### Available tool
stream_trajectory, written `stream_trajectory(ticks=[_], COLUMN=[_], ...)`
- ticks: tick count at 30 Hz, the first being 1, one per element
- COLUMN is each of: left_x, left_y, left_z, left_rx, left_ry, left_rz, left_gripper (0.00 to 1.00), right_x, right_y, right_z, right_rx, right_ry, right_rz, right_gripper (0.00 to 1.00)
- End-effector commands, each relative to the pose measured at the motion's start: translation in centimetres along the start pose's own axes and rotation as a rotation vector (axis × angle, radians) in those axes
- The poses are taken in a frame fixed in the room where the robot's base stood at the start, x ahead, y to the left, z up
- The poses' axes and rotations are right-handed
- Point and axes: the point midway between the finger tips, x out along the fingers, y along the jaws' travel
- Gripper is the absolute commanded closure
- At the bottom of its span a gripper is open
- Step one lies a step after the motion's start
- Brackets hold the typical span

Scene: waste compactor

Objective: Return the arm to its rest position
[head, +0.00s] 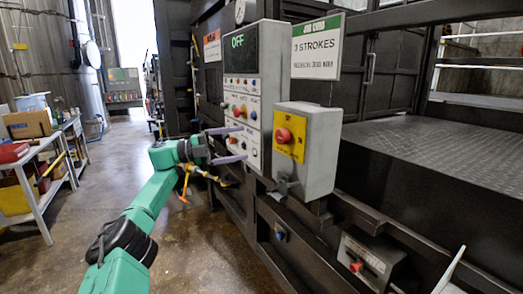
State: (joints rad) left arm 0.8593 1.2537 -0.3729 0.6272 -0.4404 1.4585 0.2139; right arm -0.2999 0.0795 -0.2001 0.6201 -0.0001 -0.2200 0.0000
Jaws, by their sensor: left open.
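My left gripper (243,144) is at the end of a green arm, in the middle of the head view. Its two purple-grey fingers are spread apart with nothing between them, pointing right. The fingertips overlap the lower left part of the control panel (242,83) in the picture; I cannot tell whether they touch it. The panel has a dark display reading "OFF" in green and rows of coloured buttons. My right gripper is not in view.
A grey box with a red emergency button (284,135) juts out right of the panel. A "3 STROKES" sign (316,47) stands above it. A metal-topped deck (450,145) fills the right. A cluttered shelf table (40,165) is at left. The floor between is largely clear.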

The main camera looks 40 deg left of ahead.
Motion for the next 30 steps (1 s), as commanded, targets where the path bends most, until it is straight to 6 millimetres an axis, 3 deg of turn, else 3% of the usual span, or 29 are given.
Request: stream_trajectory(ticks=[3,6,24,27,29,30], left_x=[-2.3,-3.1,-3.0,-1.4,0.2,1.5], left_y=[-0.1,-0.1,0.2,2.6,5.9,8.8], left_z=[0.0,0.0,0.1,1.5,3.1,4.4], left_rx=[0.0,0.0,-0.005,-0.053,-0.113,-0.167], left_ry=[-0.001,0.001,0.0,-0.031,-0.075,-0.118], left_rz=[0.0,0.0,-0.001,-0.012,-0.024,-0.033], left_gripper=[0.11,0.11,0.11,0.11,0.11,0.11], right_x=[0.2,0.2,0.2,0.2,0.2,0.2], right_y=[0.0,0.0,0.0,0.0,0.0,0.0], right_z=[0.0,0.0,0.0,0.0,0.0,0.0], right_rx=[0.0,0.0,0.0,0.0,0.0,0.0], right_ry=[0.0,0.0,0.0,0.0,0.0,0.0], right_rz=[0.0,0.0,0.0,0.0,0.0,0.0], right_gripper=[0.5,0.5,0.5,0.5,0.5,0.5])
